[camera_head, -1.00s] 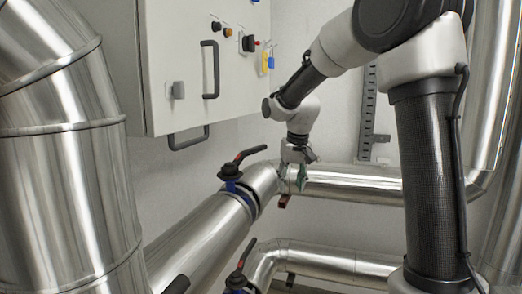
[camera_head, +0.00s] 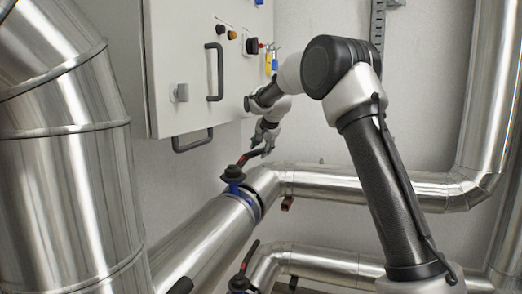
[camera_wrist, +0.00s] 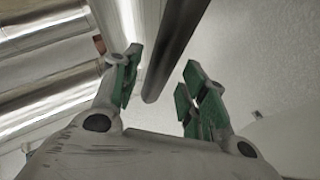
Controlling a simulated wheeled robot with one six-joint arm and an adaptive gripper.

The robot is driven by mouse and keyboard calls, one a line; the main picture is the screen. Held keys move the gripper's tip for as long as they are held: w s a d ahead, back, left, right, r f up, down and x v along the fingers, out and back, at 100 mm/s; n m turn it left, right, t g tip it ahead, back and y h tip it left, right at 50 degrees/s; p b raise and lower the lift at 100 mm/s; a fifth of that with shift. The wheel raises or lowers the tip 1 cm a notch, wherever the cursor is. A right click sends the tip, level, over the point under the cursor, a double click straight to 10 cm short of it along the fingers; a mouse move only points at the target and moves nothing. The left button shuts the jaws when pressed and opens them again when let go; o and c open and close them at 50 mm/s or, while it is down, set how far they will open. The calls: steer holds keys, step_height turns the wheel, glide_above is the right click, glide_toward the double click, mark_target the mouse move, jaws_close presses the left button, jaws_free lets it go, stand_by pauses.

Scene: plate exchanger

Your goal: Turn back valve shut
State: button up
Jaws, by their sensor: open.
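The back valve (camera_head: 234,174) sits on the large silver pipe, with a black stem top and a blue collar. Its red and black lever (camera_head: 250,156) points up and right, at an angle to the pipe. My gripper (camera_head: 267,147) is at the lever's far end, small and partly merged with it in the head view. In the wrist view my gripper (camera_wrist: 160,84) is open, with green-padded fingers on both sides. A dark bar (camera_wrist: 175,50), apparently the lever, ends between the fingers, nearer the left one. Contact cannot be told.
A front valve (camera_head: 242,280) with a similar lever stands lower down. A grey cabinet (camera_head: 190,60) with handles and knobs hangs just above and left of my gripper. Silver pipes (camera_head: 330,180) run behind and below. A wide silver duct (camera_head: 70,190) fills the left.

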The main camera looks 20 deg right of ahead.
steer(key=shift+w+f, duration=0.35)
steer(key=shift+f, duration=0.05)
jaws_close()
